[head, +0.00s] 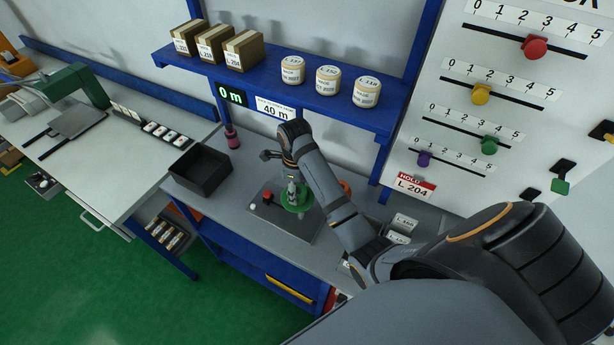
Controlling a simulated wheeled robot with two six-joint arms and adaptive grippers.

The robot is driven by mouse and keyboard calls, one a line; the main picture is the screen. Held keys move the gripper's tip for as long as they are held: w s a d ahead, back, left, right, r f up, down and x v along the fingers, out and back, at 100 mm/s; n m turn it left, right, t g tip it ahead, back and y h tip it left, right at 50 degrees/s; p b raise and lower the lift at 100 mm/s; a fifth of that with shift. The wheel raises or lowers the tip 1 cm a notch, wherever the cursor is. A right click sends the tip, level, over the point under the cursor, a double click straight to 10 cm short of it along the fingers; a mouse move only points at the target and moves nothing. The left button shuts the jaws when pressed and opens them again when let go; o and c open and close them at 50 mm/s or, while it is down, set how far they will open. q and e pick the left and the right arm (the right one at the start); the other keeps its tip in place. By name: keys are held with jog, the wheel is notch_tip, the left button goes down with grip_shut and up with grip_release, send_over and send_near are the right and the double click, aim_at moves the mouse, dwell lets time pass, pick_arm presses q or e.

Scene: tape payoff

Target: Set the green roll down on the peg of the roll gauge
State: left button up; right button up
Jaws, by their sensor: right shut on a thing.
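The green roll (298,207) is at the middle of the workbench. My right gripper (292,193) is shut on it from above, with the wrist bent down over it. The roll is over a dark grey plate (268,216) with a red button (267,196), which looks like the roll gauge. The roll and gripper hide the peg. I cannot tell whether the roll touches the plate or is just above it. My left gripper is not in view.
A black open bin (200,172) stands left of the plate. An orange object (345,187) is partly hidden behind my right arm. A blue shelf (290,93) with boxes and jars overhangs the back. A display (230,93) reads 0 m. A slider board (500,110) stands right.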

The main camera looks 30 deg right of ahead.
jog(key=f, duration=0.1)
jog(key=d+f, duration=0.1)
jog(key=f, duration=0.2)
jog(key=shift+s+d+f, duration=0.1)
jog(key=shift+s+d, duration=0.1)
jog(key=shift+d, duration=0.15)
jog(key=shift+a+f, duration=0.1)
jog(key=shift+f, duration=0.15)
jog(key=shift+a+f, duration=0.1)
jog(key=shift+a, duration=0.25)
jog(key=shift+d+f, duration=0.1)
jog(key=shift+d, duration=0.1)
jog(key=shift+a, duration=0.15)
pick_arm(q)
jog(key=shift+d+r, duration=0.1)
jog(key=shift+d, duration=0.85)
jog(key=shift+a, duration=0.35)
pick_arm(e)
jog(key=shift+f, duration=0.15)
